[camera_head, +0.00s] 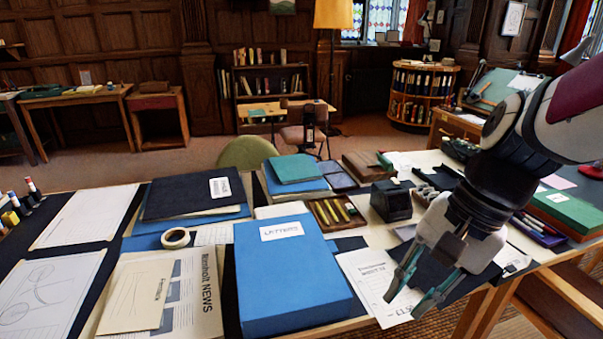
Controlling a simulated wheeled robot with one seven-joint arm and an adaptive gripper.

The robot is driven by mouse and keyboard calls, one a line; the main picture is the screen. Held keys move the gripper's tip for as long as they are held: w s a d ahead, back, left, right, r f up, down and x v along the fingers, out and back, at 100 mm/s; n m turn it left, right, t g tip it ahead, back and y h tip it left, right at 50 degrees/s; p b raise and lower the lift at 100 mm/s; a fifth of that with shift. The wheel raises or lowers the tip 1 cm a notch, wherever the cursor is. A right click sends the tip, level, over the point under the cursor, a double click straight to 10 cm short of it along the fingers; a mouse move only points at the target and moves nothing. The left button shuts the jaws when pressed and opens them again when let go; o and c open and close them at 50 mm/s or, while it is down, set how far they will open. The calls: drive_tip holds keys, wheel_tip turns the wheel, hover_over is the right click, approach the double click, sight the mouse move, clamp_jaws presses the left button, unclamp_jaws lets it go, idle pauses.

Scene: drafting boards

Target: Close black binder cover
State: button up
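A black binder (180,196) with a white label lies on a stack of folders, left of the middle of the table. Its upper face looks roughly flat; I cannot tell whether its cover is fully shut. My gripper (402,307) hangs at the right, over a printed sheet (362,272) near the table's front edge. Its two teal fingers are spread, with nothing between them. It is well to the right of the binder, with a blue box (290,275) labelled as letters between them.
A tape roll (175,238) and newspaper (200,290) lie before the binder. A pen tray (336,212), a black desk object (391,201) and teal folders (294,168) crowd the table's middle. Drawing sheets (85,216) lie at left. A green box (566,211) is at right.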

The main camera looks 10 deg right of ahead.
drive_tip(key=w+d+f+m+t+y+b, duration=0.65)
drive_tip(key=w+d+f+m, duration=0.6)
drive_tip(key=m, duration=0.65)
drive_tip(key=s+d+f+m+t+h+b, duration=0.25)
drive_tip(key=d+f+m+t, duration=0.25)
drive_tip(key=d+f+m, duration=0.45)
drive_tip(key=s+d+f+m+t+h+b, duration=0.2)
drive_tip(key=s+d+f+m+t+h, duration=0.3)
drive_tip(key=d+m, duration=0.7)
drive_tip(key=w+b, duration=0.1)
drive_tip(key=w, duration=0.4)
drive_tip(key=w+f+n, duration=0.1)
drive_tip(key=w, duration=0.4)
drive_tip(key=w+n+b, duration=0.1)
drive_tip(key=w, duration=0.4)
drive_tip(key=shift+w+a+f+t+b, duration=0.15)
drive_tip(key=shift+w+a+t+b, duration=0.05)
drive_tip(key=shift+a+t+b, duration=0.15)
clamp_jaws()
